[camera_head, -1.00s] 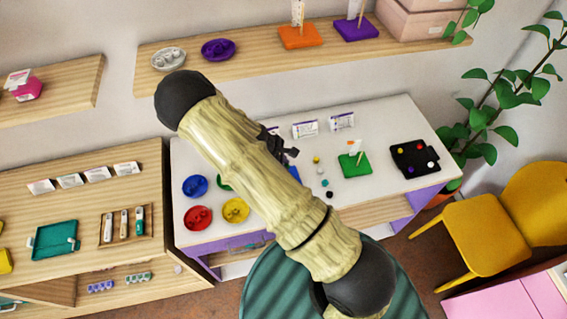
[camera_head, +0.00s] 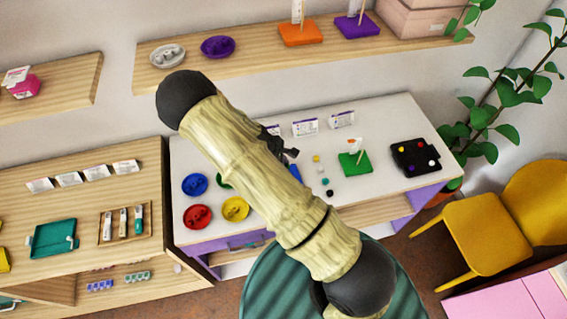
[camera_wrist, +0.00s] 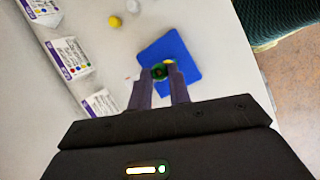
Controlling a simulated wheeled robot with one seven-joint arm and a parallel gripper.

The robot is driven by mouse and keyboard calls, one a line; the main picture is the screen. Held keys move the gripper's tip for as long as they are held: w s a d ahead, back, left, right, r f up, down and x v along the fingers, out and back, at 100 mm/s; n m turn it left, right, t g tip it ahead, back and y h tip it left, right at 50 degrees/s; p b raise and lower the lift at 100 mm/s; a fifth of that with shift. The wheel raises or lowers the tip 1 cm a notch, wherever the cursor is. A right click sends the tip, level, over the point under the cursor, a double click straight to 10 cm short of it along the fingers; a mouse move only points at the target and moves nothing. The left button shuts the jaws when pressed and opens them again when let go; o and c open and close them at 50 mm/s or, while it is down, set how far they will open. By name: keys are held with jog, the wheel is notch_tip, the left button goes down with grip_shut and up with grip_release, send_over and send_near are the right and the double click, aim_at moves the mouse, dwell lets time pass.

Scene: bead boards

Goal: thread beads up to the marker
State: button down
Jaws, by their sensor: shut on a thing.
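My gripper (camera_wrist: 160,82) is shut on a green bead (camera_wrist: 159,71) with a dark hole, held between its fingertips. In the wrist view the bead appears over a blue board (camera_wrist: 184,66). A yellow bead (camera_wrist: 169,63) shows partly behind it at the board; whether it is on a peg cannot be told. A small red-and-white piece (camera_wrist: 131,77), perhaps the marker, shows beside the left finger. In the head view my arm hides most of the blue board (camera_head: 295,172). A green board (camera_head: 354,164) with an upright peg and an orange-and-white tag stands to its right.
Several loose beads (camera_head: 325,181) lie between the two boards. A black tray (camera_head: 415,158) with coloured beads is at the right. Red (camera_head: 197,216), blue (camera_head: 195,185) and yellow (camera_head: 235,209) bowls are at the left. Printed cards (camera_wrist: 72,60) stand along the back.

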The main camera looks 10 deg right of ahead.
jog(key=shift+f+b, duration=0.35)
jog(key=shift+f, duration=0.25)
jog(key=c, duration=1.2)
grip_release()
jog(key=shift+c, duration=0.2)
jog(key=shift+a+r, duration=0.1)
jog(key=b+v, duration=0.4)
jog(key=v, duration=1.3)
jog(key=shift+r, duration=0.1)
